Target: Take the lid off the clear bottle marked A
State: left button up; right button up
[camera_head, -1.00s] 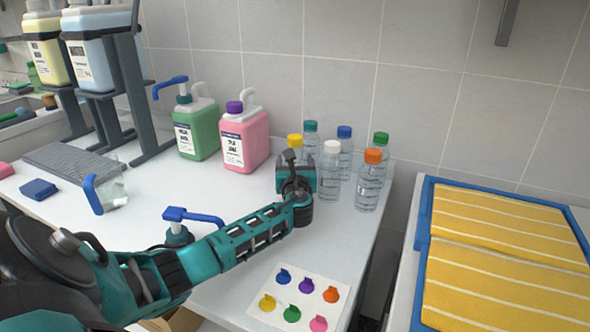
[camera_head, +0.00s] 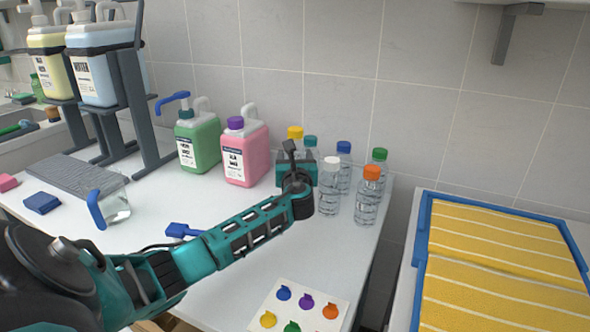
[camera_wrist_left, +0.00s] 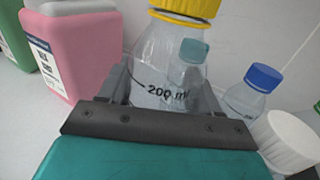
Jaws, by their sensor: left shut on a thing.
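My left gripper (camera_head: 296,168) is shut on a clear bottle with a yellow lid (camera_head: 295,132), near the back right of the white table. In the left wrist view, its fingers (camera_wrist_left: 165,92) clasp the sides of this bottle (camera_wrist_left: 158,60) below the yellow lid (camera_wrist_left: 186,8). "200 ml" is printed on the bottle, and it seems held a little above the table. The lid is on. Other clear bottles stand close by with a white lid (camera_head: 331,162), teal lid (camera_head: 310,141), blue lid (camera_head: 343,147), green lid (camera_head: 379,154) and orange lid (camera_head: 371,172). No letter A is legible.
A pink jug (camera_head: 246,155) and a green jug (camera_head: 198,143) stand left of the bottles. A card with coloured marks (camera_head: 296,312) lies at the table's front. A glass jug (camera_head: 117,207) stands at left. A blue tray (camera_head: 421,240) of yellow towels is at right.

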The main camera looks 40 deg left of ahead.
pick_arm(q)
notch_tip(320, 180, up, 14)
jog(key=p, duration=0.3)
jog(key=shift+f, duration=0.15)
pick_arm(e)
jog(key=shift+s+d+r+h, duration=0.15)
jog(key=shift+s+d+r, duration=0.15)
jog(key=shift+d, duration=0.15)
jog(key=shift+s+d+r+h, duration=0.15)
jog(key=shift+s+d, duration=0.15)
jog(key=shift+d, duration=0.15)
pick_arm(q)
jog(key=o, duration=0.5)
jog(key=shift+c, duration=0.2)
jog(key=c, duration=0.9)
pick_arm(e)
jog(key=shift+d, duration=0.1)
pick_arm(q)
jog(key=shift+d, duration=0.1)
